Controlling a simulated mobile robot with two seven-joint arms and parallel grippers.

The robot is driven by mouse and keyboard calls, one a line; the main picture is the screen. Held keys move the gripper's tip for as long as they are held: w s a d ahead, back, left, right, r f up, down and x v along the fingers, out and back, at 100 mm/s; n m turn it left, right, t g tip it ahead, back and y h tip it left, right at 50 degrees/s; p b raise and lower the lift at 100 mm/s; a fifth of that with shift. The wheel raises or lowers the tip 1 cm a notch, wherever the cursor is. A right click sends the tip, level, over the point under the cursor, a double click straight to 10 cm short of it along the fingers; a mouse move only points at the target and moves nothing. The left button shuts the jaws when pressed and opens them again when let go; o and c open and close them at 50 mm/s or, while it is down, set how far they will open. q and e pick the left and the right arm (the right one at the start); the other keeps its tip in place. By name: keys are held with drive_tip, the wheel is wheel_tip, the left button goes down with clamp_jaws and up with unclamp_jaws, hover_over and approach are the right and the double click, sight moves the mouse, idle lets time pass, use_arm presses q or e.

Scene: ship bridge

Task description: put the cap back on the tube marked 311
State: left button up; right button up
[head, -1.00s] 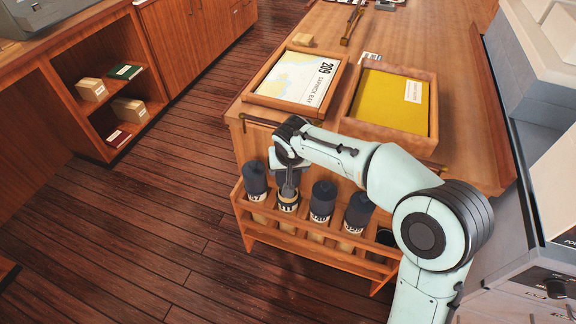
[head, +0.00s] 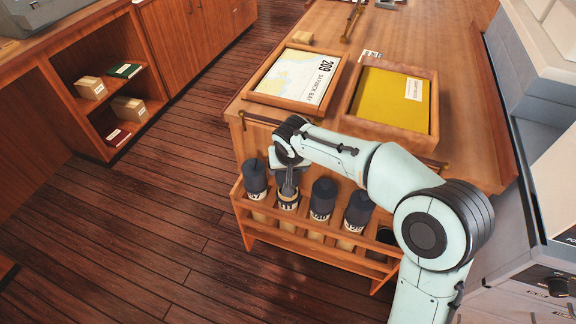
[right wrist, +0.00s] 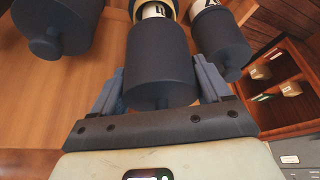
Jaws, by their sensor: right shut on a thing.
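My right gripper (head: 288,184) points down at the second slot from the left of the wooden rack. In the right wrist view its fingers (right wrist: 160,82) are shut on the sides of a dark cap (right wrist: 160,62). The cap is in line with a tube (right wrist: 152,11), whose pale label and tan rim show just beyond it. In the head view the tube's label (head: 288,206) is partly hidden and seems to end in 11. I cannot tell whether the cap is fully seated. My left gripper is not in view.
The rack (head: 300,247) hangs at the desk's end. Capped tubes stand close on both sides, one at left (head: 255,180) and two at right (head: 322,198) (head: 359,210). Trays with a chart (head: 302,76) and a yellow folder (head: 390,103) lie on the desk. The floor at left is clear.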

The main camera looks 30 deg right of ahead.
drive_tip(key=shift+f+b, duration=1.65)
drive_tip(key=shift+f, duration=0.4)
idle(1.5)
drive_tip(key=o, duration=1)
drive_tip(key=shift+r, duration=0.15)
drive_tip(key=shift+r+p, duration=2.7)
drive_tip(key=shift+r, duration=0.7)
clamp_jaws()
